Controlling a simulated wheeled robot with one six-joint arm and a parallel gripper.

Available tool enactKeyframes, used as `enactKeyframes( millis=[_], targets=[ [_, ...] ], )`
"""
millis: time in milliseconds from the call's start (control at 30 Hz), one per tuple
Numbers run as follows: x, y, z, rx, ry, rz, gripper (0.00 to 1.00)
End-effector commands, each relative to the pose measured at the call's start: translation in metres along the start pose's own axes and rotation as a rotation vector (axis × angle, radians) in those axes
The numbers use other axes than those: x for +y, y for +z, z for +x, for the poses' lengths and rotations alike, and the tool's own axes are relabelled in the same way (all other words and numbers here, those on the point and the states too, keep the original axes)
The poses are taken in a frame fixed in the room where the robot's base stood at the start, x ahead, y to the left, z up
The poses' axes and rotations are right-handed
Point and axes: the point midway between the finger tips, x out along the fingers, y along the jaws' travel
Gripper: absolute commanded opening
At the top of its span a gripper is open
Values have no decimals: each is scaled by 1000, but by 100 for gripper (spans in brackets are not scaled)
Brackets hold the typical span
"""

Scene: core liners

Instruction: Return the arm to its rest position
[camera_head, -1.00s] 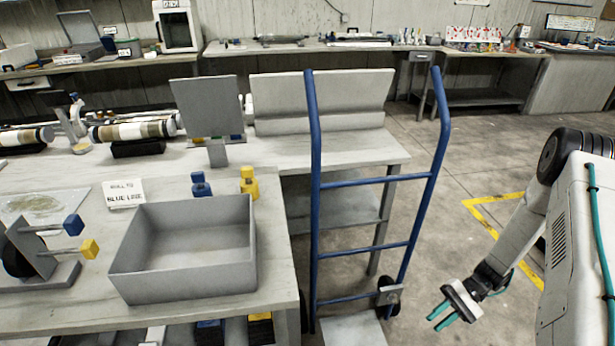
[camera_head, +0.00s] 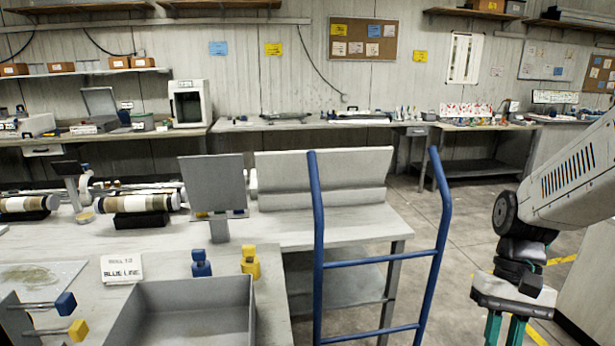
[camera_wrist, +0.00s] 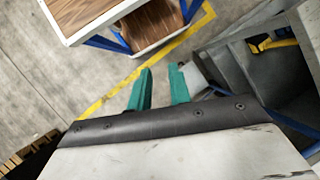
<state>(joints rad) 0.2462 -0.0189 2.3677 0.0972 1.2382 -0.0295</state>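My gripper (camera_head: 504,332) shows at the lower right of the head view, with its teal fingers pointing down and partly cut off by the bottom edge. It hangs over the floor to the right of the blue hand truck, apart from the benches. In the wrist view my gripper (camera_wrist: 161,86) has its two teal fingers apart with nothing between them. My white arm comes in from the right edge of the head view and bends down at a dark joint.
The blue hand truck (camera_head: 437,240) stands left of my gripper. Beyond it is a bench (camera_head: 345,228); a grey bin (camera_head: 190,295) is at lower left. The wrist view shows a wood-topped unit (camera_wrist: 90,10), a yellow floor line (camera_wrist: 95,107) and grey furniture at right.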

Motion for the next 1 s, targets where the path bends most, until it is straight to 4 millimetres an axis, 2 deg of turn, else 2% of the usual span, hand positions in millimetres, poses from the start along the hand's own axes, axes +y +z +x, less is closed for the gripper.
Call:
enactKeyframes(
  millis=[33,200,500,700,1000],
  targets=[
    [-3,15,-7,47,23,-18,20],
    [-8,58,-20,184,87,-78,20],
    [-18,118,-35,432,136,-205,20],
    [-27,135,-48,537,131,-256,20],
    [-30,137,-49,546,132,-272,20]
  ],
)
